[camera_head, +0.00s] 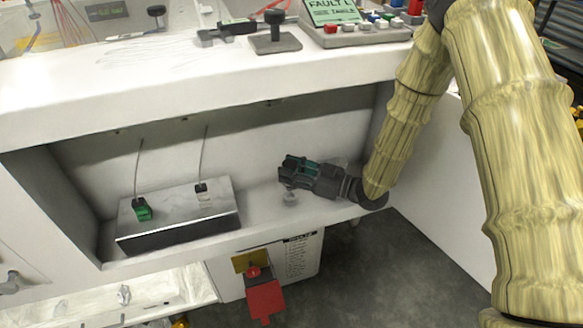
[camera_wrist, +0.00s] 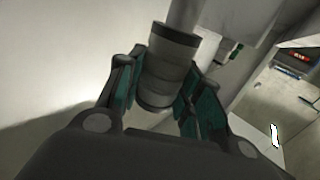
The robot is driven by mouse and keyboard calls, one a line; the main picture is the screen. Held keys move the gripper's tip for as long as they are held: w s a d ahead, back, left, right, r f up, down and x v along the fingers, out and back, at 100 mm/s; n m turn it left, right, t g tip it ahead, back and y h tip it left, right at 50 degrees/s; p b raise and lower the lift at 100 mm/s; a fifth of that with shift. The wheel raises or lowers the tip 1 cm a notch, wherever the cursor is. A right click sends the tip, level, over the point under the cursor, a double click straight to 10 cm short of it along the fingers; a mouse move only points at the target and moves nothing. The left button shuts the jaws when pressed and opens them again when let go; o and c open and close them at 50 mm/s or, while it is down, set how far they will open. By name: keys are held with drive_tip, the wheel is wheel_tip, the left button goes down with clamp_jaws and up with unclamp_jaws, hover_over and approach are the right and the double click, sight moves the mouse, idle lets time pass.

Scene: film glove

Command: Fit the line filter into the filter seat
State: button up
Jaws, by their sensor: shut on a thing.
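My gripper (camera_head: 284,170) is inside the open bay under the white counter, near its right end. In the wrist view my gripper (camera_wrist: 165,95) has both fingers closed against a dark grey ringed cylinder (camera_wrist: 165,70), which I take to be the line filter. A paler cylindrical part (camera_wrist: 185,14) continues from its far end. In the head view a small pale grey piece (camera_head: 290,198) shows just below the fingers, close to the bay floor. I cannot tell whether it is part of the filter or the filter seat. No filter seat can be clearly made out.
A metal box (camera_head: 180,215) with a green connector (camera_head: 142,210) and a pale connector (camera_head: 202,195), each with a wire, stands left in the bay. A red box (camera_head: 265,300) hangs below the front edge. A control panel (camera_head: 355,30) stands on the counter (camera_head: 120,75) above.

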drive_tip(key=shift+f+b, duration=0.35)
drive_tip(key=shift+f, duration=0.55)
drive_tip(key=shift+f+b, duration=0.6)
drive_tip(key=shift+f, duration=0.9)
idle(1.7)
drive_tip(key=shift+r, duration=0.2)
drive_tip(key=shift+r+p, duration=0.75)
drive_tip(key=shift+r, duration=0.15)
drive_tip(key=shift+r, duration=0.1)
idle(1.4)
drive_tip(key=shift+f+b, duration=0.35)
drive_tip(key=shift+f, duration=0.6)
idle(0.4)
